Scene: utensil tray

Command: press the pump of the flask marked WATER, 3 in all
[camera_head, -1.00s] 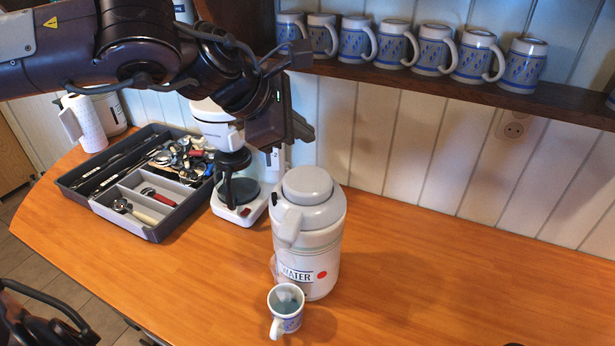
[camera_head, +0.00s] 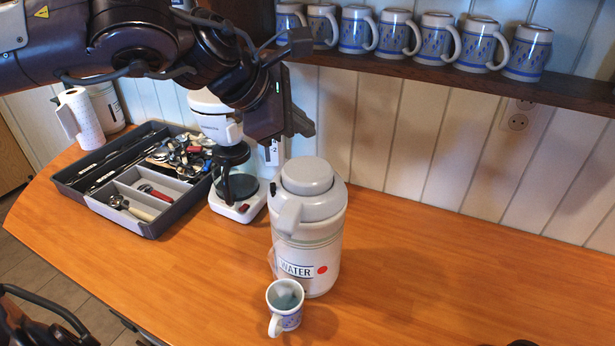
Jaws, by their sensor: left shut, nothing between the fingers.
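The flask marked WATER (camera_head: 322,240) is a pale grey pump flask, upright on the wooden counter. Its round pump top (camera_head: 307,175) is uncovered, and its spout (camera_head: 287,218) points towards the front. A white and blue mug (camera_head: 286,312) stands in front of the flask, under the spout side, with what looks like liquid inside. My left gripper (camera_head: 302,124) is shut and empty, above and slightly behind the pump top in the picture, apart from it. My right gripper is not in view.
A coffee maker (camera_head: 236,207) stands left of the flask, close behind the gripper. A utensil tray (camera_head: 150,228) and a paper roll (camera_head: 83,118) are further left. Several mugs line the shelf (camera_head: 450,78) above.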

